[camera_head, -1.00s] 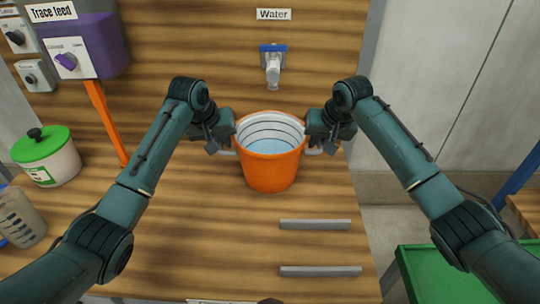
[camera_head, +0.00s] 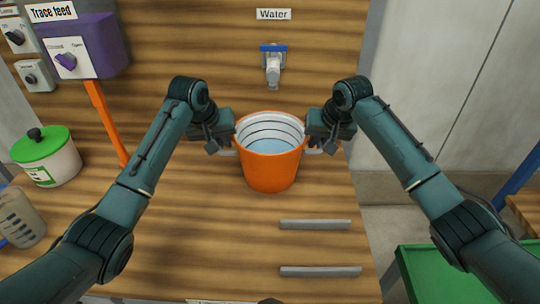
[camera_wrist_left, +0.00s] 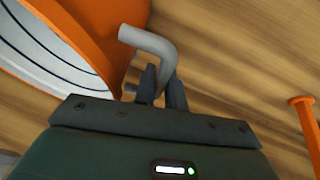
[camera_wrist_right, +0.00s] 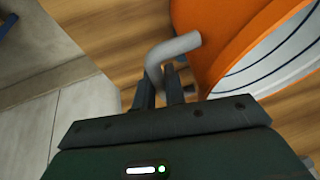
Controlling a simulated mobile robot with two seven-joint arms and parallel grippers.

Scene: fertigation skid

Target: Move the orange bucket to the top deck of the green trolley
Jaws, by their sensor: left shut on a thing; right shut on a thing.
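The orange bucket (camera_head: 270,172) is upright at the wooden counter, below the water tap. It has a white inside with dark rings and holds pale blue water. My left gripper (camera_head: 226,146) is shut on its left grey handle, which shows in the left wrist view (camera_wrist_left: 152,45). My right gripper (camera_head: 316,147) is shut on its right grey handle, seen in the right wrist view (camera_wrist_right: 168,50). Whether the bucket's base touches the counter is hard to tell. The green trolley (camera_head: 465,275) is at the lower right, partly hidden by my right arm; its visible top is bare.
A water tap (camera_head: 273,68) is on the back panel above the bucket. Two grey bars (camera_head: 315,225) lie in front of it. A green-lidded tub (camera_head: 45,158), a measuring jug (camera_head: 20,218) and a purple trace feed box (camera_head: 88,45) are at left. A floor gap separates counter and trolley.

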